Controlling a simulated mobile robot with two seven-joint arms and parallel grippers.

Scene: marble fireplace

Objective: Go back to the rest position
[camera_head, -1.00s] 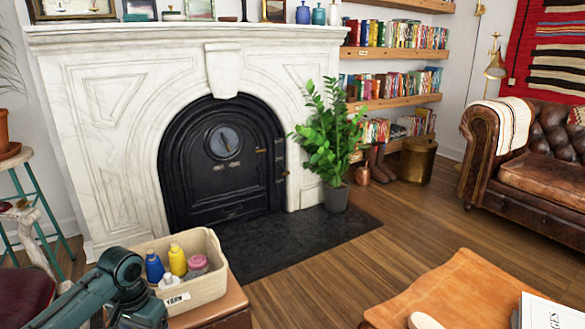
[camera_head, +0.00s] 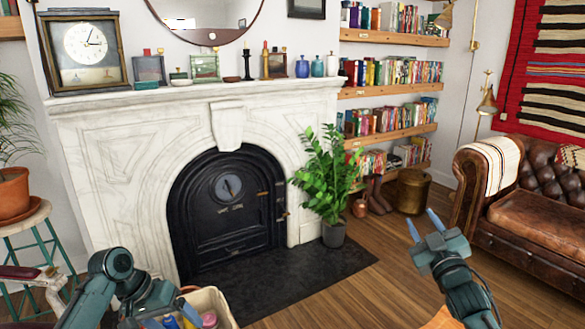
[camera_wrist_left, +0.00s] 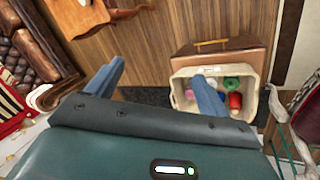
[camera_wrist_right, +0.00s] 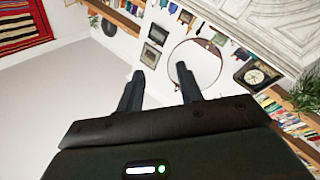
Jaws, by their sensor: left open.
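My left gripper (camera_head: 171,317) is low in the head view, in front of the cream bin (camera_head: 216,294). In the left wrist view its two fingers (camera_wrist_left: 158,69) are spread with nothing between them. My right gripper (camera_head: 421,217) is raised at the right of the head view, fingers pointing up, apart and empty. In the right wrist view its fingers (camera_wrist_right: 158,68) are also apart, with only the room behind them.
The marble fireplace (camera_head: 125,150) fills the middle, with a clock (camera_head: 86,46) and frames on its mantel. A potted plant (camera_head: 326,180) stands beside it. A leather sofa (camera_head: 545,200) is at the right, a stool with a pot (camera_head: 14,193) at the left.

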